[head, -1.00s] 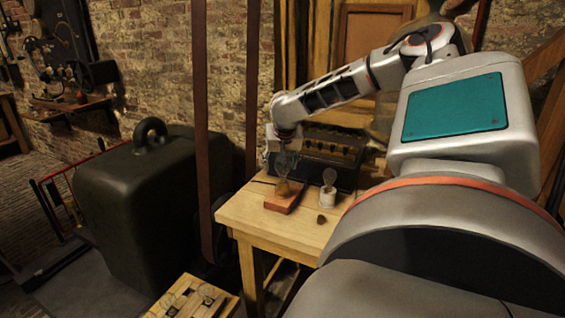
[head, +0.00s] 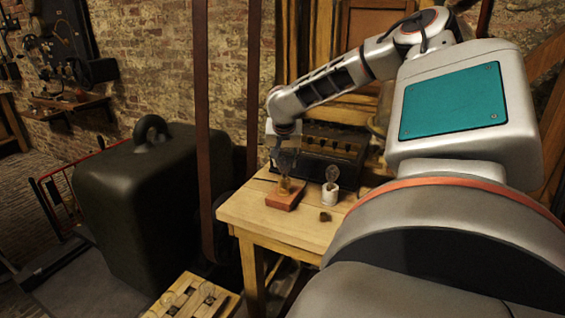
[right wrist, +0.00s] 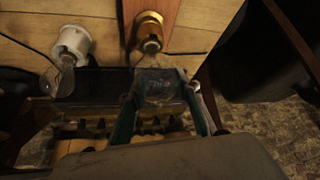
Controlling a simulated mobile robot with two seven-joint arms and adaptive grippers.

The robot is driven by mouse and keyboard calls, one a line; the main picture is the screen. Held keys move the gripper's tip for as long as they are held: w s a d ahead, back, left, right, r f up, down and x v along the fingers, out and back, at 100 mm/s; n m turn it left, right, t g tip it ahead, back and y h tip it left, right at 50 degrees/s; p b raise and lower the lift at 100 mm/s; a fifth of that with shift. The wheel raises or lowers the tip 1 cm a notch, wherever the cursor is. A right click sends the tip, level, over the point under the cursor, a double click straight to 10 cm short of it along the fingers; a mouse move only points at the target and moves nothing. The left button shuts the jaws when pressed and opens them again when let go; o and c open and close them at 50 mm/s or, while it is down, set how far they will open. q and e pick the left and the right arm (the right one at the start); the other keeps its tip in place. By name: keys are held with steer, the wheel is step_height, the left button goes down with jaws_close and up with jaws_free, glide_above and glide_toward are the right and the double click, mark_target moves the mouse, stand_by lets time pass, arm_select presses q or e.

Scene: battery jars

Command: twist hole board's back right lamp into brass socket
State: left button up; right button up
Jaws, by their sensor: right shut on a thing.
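The brass socket (head: 284,186) stands on a reddish-brown block (head: 283,201) on the wooden table. It also shows at the top of the right wrist view (right wrist: 150,27). My right gripper (head: 285,168) is right above the socket. In the right wrist view its fingers (right wrist: 160,92) are shut on a clear glass lamp (right wrist: 160,86). The lamp's narrow end points at the socket's mouth and appears to meet it; how deep it sits I cannot tell. The hole board (head: 190,299) is at the lower edge of the head view, partly cut off. My left gripper is not in view.
A white socket (head: 329,196) with a clear lamp (head: 332,174) stands to the right of the block. A small brown piece (head: 325,216) lies in front of it. A dark box (head: 335,150) stands behind. A large dark weight (head: 150,210) is left of the table.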

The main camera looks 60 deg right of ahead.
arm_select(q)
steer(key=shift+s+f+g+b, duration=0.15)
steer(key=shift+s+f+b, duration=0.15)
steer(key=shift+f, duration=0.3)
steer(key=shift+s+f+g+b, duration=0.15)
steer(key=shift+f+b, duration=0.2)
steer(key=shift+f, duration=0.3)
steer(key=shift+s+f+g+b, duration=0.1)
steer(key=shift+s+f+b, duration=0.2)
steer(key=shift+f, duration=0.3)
arm_select(e)
steer(key=shift+s+d+f+m+g+h, duration=0.2)
steer(key=shift+m+g, duration=0.3)
steer(key=shift+m, duration=0.55)
steer(key=shift+s+r+m+g+h, duration=0.1)
steer(key=shift+s+m+g, duration=0.3)
steer(key=shift+m, duration=0.65)
steer(key=shift+w, duration=0.15)
